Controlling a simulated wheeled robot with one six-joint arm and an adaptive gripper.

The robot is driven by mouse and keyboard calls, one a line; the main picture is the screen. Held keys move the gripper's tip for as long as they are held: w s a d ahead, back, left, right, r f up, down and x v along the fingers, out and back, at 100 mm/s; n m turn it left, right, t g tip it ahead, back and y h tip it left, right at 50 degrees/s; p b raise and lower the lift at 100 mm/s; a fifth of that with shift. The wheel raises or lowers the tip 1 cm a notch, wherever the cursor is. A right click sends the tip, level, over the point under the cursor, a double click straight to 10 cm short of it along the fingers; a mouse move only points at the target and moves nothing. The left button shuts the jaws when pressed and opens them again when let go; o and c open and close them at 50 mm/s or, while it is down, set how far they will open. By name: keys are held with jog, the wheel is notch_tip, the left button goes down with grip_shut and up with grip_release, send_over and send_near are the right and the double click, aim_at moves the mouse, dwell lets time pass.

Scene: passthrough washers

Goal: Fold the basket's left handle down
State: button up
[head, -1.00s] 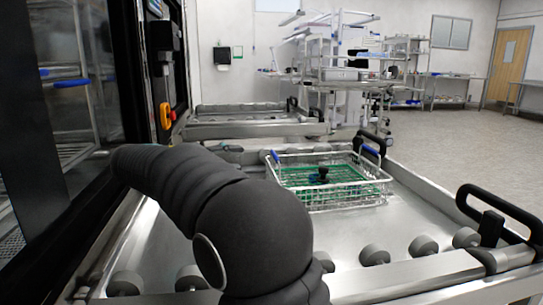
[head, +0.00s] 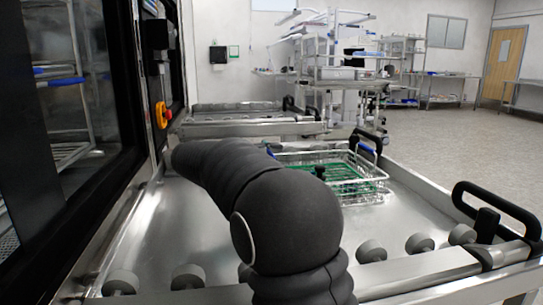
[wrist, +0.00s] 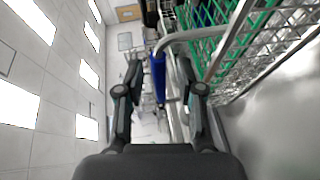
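The wire basket (head: 375,190), with a green mesh inside, sits on the steel table. Its far blue-gripped handle (head: 367,152) stands up at the back right. The left handle is mostly hidden behind my arm in the head view. In the wrist view, a blue handle grip (wrist: 158,78) on a bent metal wire lies between the fingers of my gripper (wrist: 159,80). The fingers are spread, with a gap on either side of the blue grip. The basket's wire side and green mesh (wrist: 235,30) fill the upper right of the wrist view. My gripper is hidden in the head view.
The steel table (head: 180,235) has grey rollers (head: 371,251) along its front edge and a black handle (head: 495,205) at right. A dark glass-doored machine (head: 75,120) stands at left. Another table (head: 240,118) is behind. The table left of the basket is bare.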

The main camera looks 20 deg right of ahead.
grip_shut()
jog(key=y+p, duration=0.1)
jog(key=d+m+y+p, duration=0.1)
jog(key=y, duration=0.1)
jog(key=shift+s+d+r, duration=0.15)
jog(key=shift+s+d, duration=0.05)
jog(key=shift+d, duration=0.1)
jog(key=d+y+p, duration=0.1)
jog(key=y, duration=0.1)
jog(key=d+m+y+p, duration=0.1)
jog(key=y+p, duration=0.1)
jog(key=shift+s+f, duration=0.2)
jog(key=shift+f, duration=0.2)
jog(key=f+y+p, duration=0.1)
jog(key=y, duration=0.1)
jog(key=d+m+y+p, duration=0.1)
jog(key=y, duration=0.1)
jog(key=shift+s+d+f, duration=0.1)
jog(key=shift+d+f, duration=0.05)
jog(key=shift+f, duration=0.25)
jog(key=y, duration=0.1)
jog(key=f+t+y, duration=0.1)
jog(key=y, duration=0.1)
jog(key=shift+d+f+m, duration=0.25)
jog(key=shift+m, duration=0.05)
jog(key=shift+f+y, duration=0.35)
jog(key=shift+y, duration=0.55)
